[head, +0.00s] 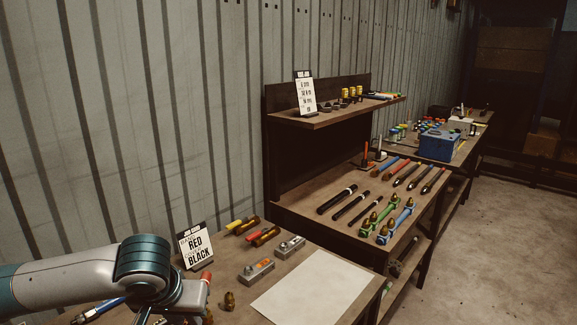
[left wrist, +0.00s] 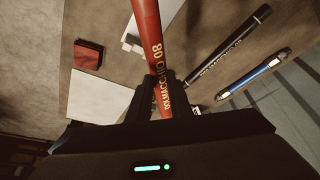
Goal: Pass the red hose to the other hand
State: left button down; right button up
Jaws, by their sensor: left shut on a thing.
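The red hose (left wrist: 147,22) runs upright through the left wrist view, with pale printed lettering on it. My left gripper (left wrist: 161,88) is shut on the hose, with its dark fingers on either side of the lettering. In the head view my left arm comes in at the lower left, and the gripper is mostly hidden by the wrist and the picture's edge. A small orange-red end (head: 206,276) shows beside the wrist there and looks like part of the hose. My right gripper is in neither view.
A sign reading RED and BLACK (head: 195,246) stands at the bench's wall side. Fittings, grey blocks (head: 257,271) and a white sheet (head: 313,287) lie on the bench. A black hose (left wrist: 233,40) and a blue hose (left wrist: 252,77) lie below. A shelf unit (head: 335,117) stands beyond.

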pick_arm(q)
jog(key=shift+d+r, duration=0.1)
dwell(0.4)
jog(key=d+r+m+h, duration=0.1)
jog(key=d+r+m, duration=0.2)
jog(key=d, duration=0.5)
jog(key=d+r+m+h, duration=0.2)
jog(key=d+m, duration=0.3)
jog(key=d, duration=0.4)
jog(key=shift+s+r+g, duration=0.15)
jog(key=shift+r+g, duration=0.25)
jog(key=shift+r, duration=0.35)
